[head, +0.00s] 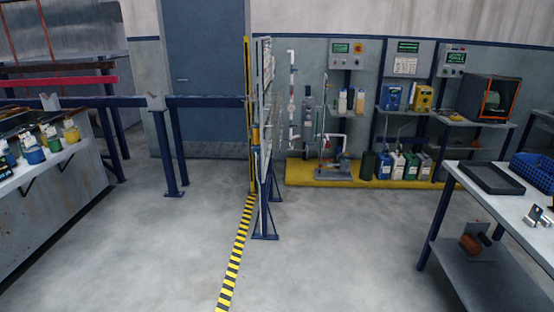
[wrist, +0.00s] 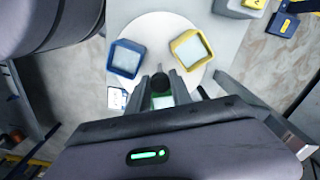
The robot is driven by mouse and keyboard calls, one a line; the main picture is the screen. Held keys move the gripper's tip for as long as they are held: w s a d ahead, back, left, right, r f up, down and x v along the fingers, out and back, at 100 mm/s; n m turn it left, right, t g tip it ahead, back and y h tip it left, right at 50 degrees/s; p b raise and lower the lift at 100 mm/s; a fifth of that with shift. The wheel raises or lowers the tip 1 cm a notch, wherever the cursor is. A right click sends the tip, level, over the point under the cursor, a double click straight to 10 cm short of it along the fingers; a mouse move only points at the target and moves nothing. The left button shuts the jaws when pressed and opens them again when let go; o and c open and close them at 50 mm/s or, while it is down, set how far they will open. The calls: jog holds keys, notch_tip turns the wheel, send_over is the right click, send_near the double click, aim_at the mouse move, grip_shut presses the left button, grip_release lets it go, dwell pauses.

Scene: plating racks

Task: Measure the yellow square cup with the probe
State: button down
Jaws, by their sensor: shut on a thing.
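The yellow square cup (wrist: 179,54) stands on a pale round surface in the wrist view, with pale contents inside its rim. A blue square cup (wrist: 115,58) stands to its left. My gripper (wrist: 163,88) is shut on a dark, round-ended thing (wrist: 160,82), which looks like the probe. It points between the two cups, nearer the picture's middle, and appears apart from the yellow cup. The probe's lower part is hidden by my fingers. A small green patch shows between the fingers; I cannot tell what it is. My gripper is not in the head view.
A small white-and-blue item (wrist: 117,98) lies below the blue cup. A blue-and-yellow item (wrist: 284,24) is at the upper right. In the head view, coloured containers (head: 50,138) line the left bench, a steel table (head: 478,180) stands right, and the middle floor is clear.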

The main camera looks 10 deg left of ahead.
jog(key=shift+a+m+b, duration=0.1)
jog(key=shift+m+b, duration=0.65)
jog(key=shift+m, duration=1.65)
jog(key=shift+m+b, duration=0.65)
jog(key=shift+m, duration=1.85)
jog(key=c, duration=1.1)
grip_release()
jog(key=shift+c, duration=0.2)
notch_tip(320, 180, up, 18)
jog(key=p, duration=0.7)
jog(key=shift+f, duration=0.25)
jog(key=shift+w, duration=0.1)
